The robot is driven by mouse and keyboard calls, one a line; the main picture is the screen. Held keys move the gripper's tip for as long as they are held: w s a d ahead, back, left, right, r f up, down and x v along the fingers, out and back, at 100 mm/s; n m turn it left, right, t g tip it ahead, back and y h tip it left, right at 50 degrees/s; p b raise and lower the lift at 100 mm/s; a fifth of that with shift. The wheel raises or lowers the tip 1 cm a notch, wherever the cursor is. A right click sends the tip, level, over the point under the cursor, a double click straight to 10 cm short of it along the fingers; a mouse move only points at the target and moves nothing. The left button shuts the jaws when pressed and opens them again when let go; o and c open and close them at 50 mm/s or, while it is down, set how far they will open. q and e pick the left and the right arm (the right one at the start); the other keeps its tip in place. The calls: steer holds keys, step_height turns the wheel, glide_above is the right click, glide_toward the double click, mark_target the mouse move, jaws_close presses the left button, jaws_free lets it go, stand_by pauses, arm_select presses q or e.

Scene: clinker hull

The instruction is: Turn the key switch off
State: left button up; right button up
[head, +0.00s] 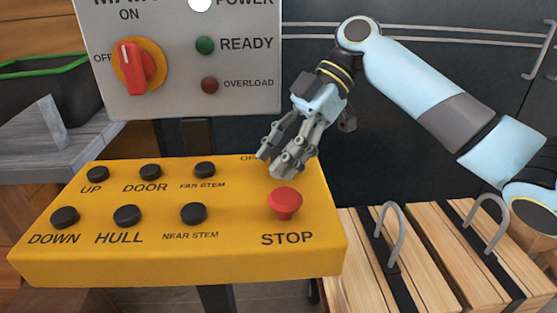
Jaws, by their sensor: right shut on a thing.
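My right gripper (274,164) reaches down to the top right part of the yellow control panel (120,268), just behind the red STOP button (285,202). Its fingers are closed together beside a partly covered label that begins "OF". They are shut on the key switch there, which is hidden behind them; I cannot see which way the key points. My left gripper is not in view.
A grey panel (190,85) behind carries a red rotary switch (137,66) pointing to ON, a lit white POWER lamp (199,3), a green lamp and a dark red lamp. Several black buttons sit left of STOP. Wooden crates (400,250) stand at the right.

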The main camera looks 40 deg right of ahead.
stand_by(0.3)
steer(key=o, duration=1.2)
steer(key=v, duration=1.2)
steer(key=shift+w, duration=0.2)
